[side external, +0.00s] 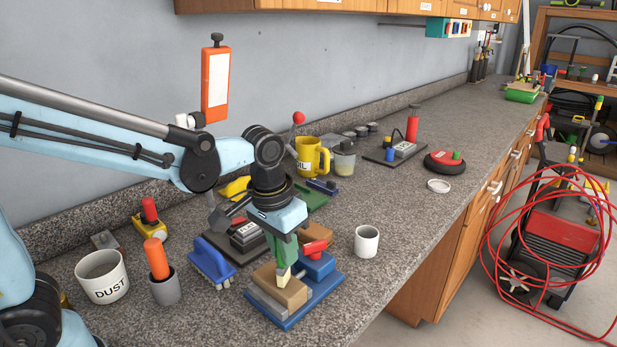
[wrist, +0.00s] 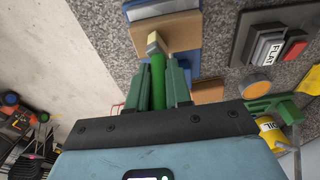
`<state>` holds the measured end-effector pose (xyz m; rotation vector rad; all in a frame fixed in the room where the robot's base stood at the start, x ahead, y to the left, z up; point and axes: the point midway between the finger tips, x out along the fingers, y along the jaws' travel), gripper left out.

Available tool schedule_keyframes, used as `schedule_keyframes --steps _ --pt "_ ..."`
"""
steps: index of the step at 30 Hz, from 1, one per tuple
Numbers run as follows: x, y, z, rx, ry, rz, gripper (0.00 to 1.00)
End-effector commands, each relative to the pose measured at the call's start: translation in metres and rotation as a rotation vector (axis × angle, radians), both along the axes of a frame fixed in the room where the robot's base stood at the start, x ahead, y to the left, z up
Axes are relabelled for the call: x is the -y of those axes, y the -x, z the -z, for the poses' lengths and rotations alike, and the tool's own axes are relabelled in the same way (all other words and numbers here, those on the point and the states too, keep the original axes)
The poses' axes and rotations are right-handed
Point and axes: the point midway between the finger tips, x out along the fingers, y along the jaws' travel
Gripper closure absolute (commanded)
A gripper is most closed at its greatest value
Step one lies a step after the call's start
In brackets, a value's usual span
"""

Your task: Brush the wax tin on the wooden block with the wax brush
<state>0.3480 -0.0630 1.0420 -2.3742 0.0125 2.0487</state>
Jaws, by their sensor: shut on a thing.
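My gripper (side external: 281,240) points down, shut on the green handle of the wax brush (wrist: 158,84). The brush's pale bristle tip (side external: 283,272) points down at the tan wooden block (side external: 292,293). The tip seems at or just above the block's top; I cannot tell if it touches. The block sits with grey strips on a blue base (side external: 318,295). In the wrist view the fingers (wrist: 160,72) flank the handle, and the tip lies over the tan block (wrist: 182,32). I cannot surely identify the wax tin; a round amber-topped thing (wrist: 257,87) shows in the wrist view.
A white cup (side external: 366,241) stands right of the base, and a blue brush (side external: 211,263) lies left of it. A DUST cup (side external: 102,276) and a grey cup with an orange handle (side external: 159,263) stand front left. A yellow mug (side external: 309,155) is behind. The counter's right edge is near.

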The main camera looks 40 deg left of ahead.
Motion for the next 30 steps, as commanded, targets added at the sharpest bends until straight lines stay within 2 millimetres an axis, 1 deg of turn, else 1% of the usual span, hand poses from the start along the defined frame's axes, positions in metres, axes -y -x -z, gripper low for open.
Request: schedule_keyframes --steps 3,12,15,30 --pt "0.012 0.000 0.000 0.000 0.000 0.004 1.00" --pt "0.039 0.000 0.001 0.000 0.000 0.002 1.00" --pt "0.026 0.000 0.000 0.001 0.000 -0.004 1.00" --pt "-0.020 0.000 0.000 0.001 -0.001 -0.005 1.00"
